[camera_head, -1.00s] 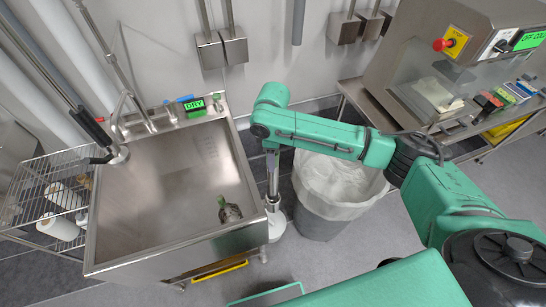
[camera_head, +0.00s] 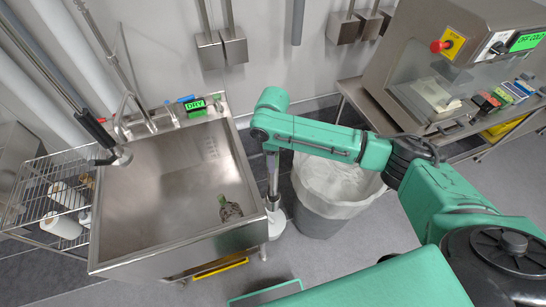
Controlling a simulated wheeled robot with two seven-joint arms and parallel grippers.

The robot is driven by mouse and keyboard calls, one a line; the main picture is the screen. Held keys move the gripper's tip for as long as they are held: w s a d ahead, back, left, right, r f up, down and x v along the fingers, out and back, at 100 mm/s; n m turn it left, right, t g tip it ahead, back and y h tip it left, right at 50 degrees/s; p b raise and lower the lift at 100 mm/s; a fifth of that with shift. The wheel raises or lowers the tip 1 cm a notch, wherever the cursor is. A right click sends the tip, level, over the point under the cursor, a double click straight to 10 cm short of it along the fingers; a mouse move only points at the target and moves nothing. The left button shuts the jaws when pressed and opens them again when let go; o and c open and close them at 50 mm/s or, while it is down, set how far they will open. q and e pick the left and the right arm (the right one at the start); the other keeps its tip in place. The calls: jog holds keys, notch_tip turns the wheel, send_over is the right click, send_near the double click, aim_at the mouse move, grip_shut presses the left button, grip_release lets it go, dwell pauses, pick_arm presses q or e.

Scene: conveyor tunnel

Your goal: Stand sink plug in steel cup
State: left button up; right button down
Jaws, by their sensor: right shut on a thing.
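My right arm (camera_head: 320,136) reaches left across the view and bends down beside the sink's right edge. My right gripper (camera_head: 273,190) points down there, just outside the rim. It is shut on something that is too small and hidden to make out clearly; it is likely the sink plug. A small cup-like steel thing (camera_head: 218,98) stands at the back right of the sink ledge, too small to confirm as the steel cup. My left gripper is out of view.
The steel sink (camera_head: 160,200) holds a small grey and green item (camera_head: 230,209) near its front right corner. A lined waste bin (camera_head: 325,222) stands right of my wrist. A wire rack (camera_head: 45,197) is at left. A steel machine (camera_head: 435,70) fills the upper right.

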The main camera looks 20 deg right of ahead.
aim_at(273, 175)
jog(key=shift+f+b, duration=2.3)
jog(key=shift+f, duration=2.45)
jog(key=shift+r, duration=0.15)
jog(key=shift+c, duration=1.5)
grip_release()
jog(key=shift+r, duration=0.1)
notch_tip(273, 175, up, 14)
jog(key=shift+r+b, duration=0.2)
jog(key=shift+b, duration=0.8)
